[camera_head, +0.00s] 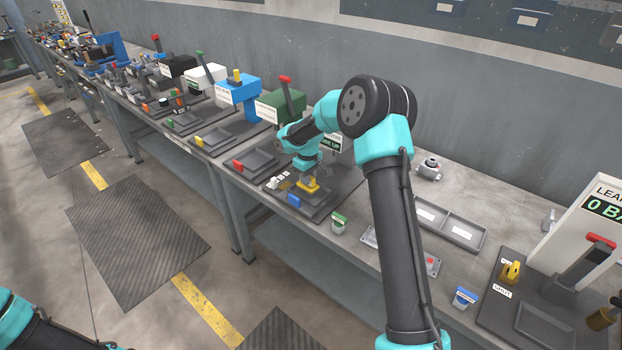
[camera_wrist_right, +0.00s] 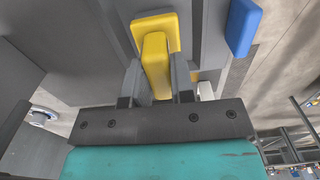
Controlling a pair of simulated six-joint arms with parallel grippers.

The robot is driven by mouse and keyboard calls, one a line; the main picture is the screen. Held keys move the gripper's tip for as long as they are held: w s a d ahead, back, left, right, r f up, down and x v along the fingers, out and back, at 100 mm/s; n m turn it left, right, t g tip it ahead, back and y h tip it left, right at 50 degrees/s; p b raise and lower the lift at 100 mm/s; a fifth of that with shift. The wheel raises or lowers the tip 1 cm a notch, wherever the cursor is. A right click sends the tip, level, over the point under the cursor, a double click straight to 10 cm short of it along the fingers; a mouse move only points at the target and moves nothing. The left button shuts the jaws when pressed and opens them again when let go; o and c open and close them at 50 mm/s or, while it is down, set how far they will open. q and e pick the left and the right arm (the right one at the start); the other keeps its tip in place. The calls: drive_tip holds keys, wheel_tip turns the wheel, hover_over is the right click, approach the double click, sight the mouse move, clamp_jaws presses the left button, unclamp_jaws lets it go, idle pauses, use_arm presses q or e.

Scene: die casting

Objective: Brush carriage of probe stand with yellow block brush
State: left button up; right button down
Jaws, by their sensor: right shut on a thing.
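The yellow block brush (camera_head: 309,185) is at a dark tray station in the middle of the bench in the head view. My right gripper (camera_head: 308,174) reaches down over it. In the right wrist view the yellow brush's narrow grip (camera_wrist_right: 156,60) sits between the two grey fingers of my right gripper (camera_wrist_right: 157,82), which are shut on it. Its wider yellow block shows beyond the fingertips. Whether the block touches the tray I cannot tell. I cannot make out the probe stand's carriage for certain; my right arm covers part of this station. My left gripper is out of view.
A blue block (camera_head: 294,200) lies near the tray's front edge and shows in the wrist view (camera_wrist_right: 242,27). Small white and tan pieces (camera_head: 279,182) lie left of the brush. A green-topped cup (camera_head: 339,222) and a divided grey tray (camera_head: 462,232) stand to the right.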

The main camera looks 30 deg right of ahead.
idle(0.3)
drive_tip(key=shift+r, duration=3.95)
